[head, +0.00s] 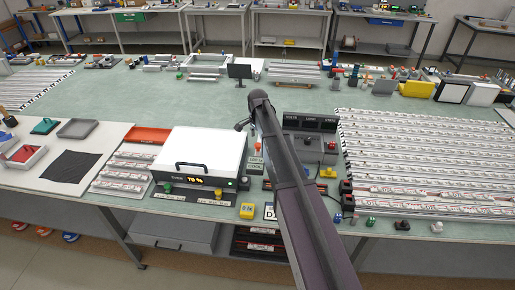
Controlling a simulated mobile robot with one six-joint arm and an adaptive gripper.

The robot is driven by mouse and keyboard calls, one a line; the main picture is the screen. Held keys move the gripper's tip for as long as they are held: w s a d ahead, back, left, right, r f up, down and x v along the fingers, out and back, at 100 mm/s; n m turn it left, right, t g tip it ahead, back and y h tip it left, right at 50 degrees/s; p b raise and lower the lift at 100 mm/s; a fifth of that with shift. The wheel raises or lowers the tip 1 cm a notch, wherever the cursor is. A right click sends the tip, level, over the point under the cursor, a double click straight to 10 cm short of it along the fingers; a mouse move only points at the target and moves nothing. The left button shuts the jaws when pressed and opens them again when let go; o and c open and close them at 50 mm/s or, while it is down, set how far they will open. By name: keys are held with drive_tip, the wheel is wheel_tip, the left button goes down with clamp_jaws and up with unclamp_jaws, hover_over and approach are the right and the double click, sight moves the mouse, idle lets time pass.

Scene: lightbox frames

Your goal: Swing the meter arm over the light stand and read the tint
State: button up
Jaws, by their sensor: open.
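My arm reaches from the bottom edge up over the green bench, and my gripper (242,125) is at its far end, small and dark, open, with nothing seen in it. It hangs just right of the white-topped light box (203,150), which has a black handle and a lit front display that appears to read 70 %. A dark unit with three small display windows (310,123) stands right of my arm; its lettering is too small to read surely. I cannot pick out the meter arm or the light stand for certain; my arm hides part of this area.
Labelled strips in rows (430,155) fill the right of the bench. An orange tray (147,135) and a white board with a black cloth (70,166) lie left. A small monitor (240,72) stands behind my gripper. The green surface beyond the light box is mostly clear.

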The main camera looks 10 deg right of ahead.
sight(258, 144)
drive_tip(key=shift+f+b, duration=1.3)
drive_tip(key=shift+f, duration=0.3)
drive_tip(key=shift+c, duration=0.2)
clamp_jaws()
